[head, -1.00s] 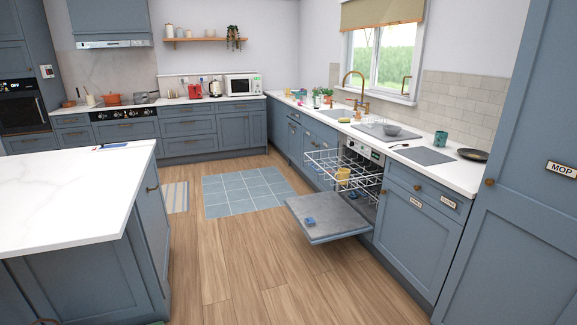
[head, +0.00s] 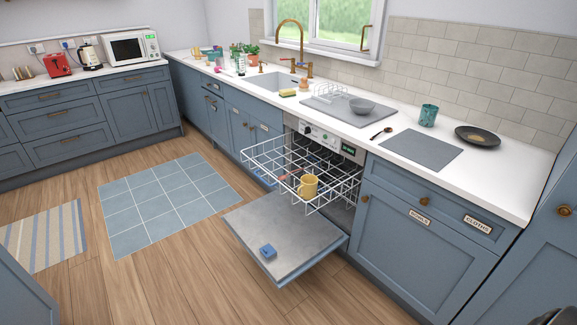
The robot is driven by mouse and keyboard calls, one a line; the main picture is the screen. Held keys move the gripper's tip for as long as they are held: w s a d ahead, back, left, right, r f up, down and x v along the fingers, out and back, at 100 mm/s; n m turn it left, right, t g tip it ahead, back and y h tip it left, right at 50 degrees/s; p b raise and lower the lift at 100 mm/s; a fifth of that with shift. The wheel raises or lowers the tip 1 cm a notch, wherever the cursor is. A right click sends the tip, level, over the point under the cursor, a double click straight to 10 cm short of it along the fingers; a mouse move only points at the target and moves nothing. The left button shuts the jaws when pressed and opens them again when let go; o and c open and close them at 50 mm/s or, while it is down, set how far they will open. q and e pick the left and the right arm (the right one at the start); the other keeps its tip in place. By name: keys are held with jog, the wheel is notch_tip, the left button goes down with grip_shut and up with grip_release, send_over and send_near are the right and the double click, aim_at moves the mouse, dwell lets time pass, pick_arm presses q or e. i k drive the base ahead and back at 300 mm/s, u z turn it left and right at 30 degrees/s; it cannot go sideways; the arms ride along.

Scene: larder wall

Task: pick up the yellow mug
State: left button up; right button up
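The yellow mug (head: 308,187) sits in the white wire rack (head: 272,152) of the open dishwasher, toward the rack's front right. The rack is pulled out above the lowered dishwasher door (head: 290,233). Neither of my grippers can be made out clearly in the head view. A small dark shape shows at the bottom right edge, too cut off to identify.
A blue block (head: 267,251) lies on the lowered door. The wooden floor (head: 180,270) in front is clear.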

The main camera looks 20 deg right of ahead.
aim_at(308, 186)
jog(key=i, duration=2.1)
jog(key=z, duration=0.75)
